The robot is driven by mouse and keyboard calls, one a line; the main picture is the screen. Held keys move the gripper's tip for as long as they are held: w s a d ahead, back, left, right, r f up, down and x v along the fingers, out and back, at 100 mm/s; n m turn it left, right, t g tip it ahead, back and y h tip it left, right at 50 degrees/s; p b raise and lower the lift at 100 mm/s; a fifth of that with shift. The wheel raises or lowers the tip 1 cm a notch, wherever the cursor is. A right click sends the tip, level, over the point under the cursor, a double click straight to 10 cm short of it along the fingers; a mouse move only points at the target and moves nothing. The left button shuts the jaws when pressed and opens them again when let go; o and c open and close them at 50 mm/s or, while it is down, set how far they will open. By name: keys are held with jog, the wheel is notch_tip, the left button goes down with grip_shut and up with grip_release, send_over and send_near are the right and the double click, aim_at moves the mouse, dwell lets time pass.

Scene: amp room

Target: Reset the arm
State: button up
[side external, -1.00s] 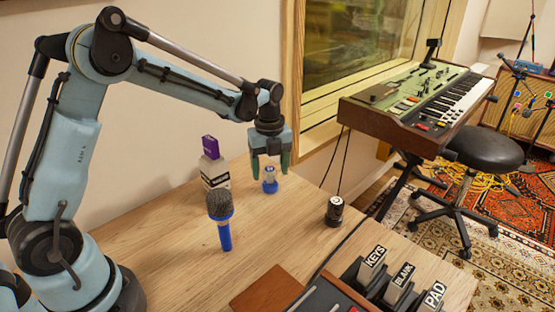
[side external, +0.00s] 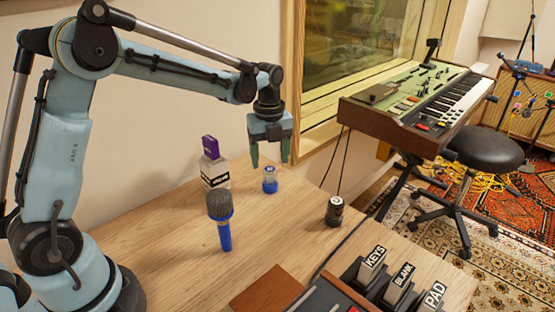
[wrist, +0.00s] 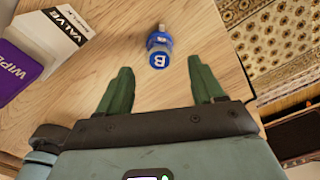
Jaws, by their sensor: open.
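My gripper (side external: 270,156) hangs above the wooden table, its two green fingers apart and empty. In the wrist view my gripper (wrist: 162,92) also shows spread fingers with bare table between them. In the wrist view this bottle (wrist: 159,48) shows a blue band with a white letter B, ahead of the fingertips.
A blue microphone (side external: 222,218) stands nearer the camera. A dark cylinder (side external: 334,211) stands to the right.

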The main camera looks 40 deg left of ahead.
aim_at(270, 170)
notch_tip(270, 170, down, 7)
jog(key=shift+r, duration=0.2)
notch_tip(270, 170, up, 4)
jog(key=shift+r, duration=0.2)
jog(key=s+d+r, duration=0.5)
jog(key=d+r, duration=0.2)
jog(key=d, duration=0.4)
jog(key=s+d+m, duration=0.3)
jog(key=d, duration=0.2)
jog(key=s+d+f+m, duration=0.1)
jog(key=s+d+m, duration=0.3)
jog(key=d, duration=0.2)
jog(key=s+d+f+m, duration=0.1)
jog(key=s+d+m, duration=0.2)
jog(key=d, duration=0.3)
jog(key=shift+s+f+m, duration=0.1)
jog(key=shift+s+m, duration=0.2)
jog(key=shift+s, duration=0.2)
jog(key=shift+w+a+f, duration=0.3)
jog(key=shift+w+f, duration=0.1)
jog(key=shift+w, duration=0.15)
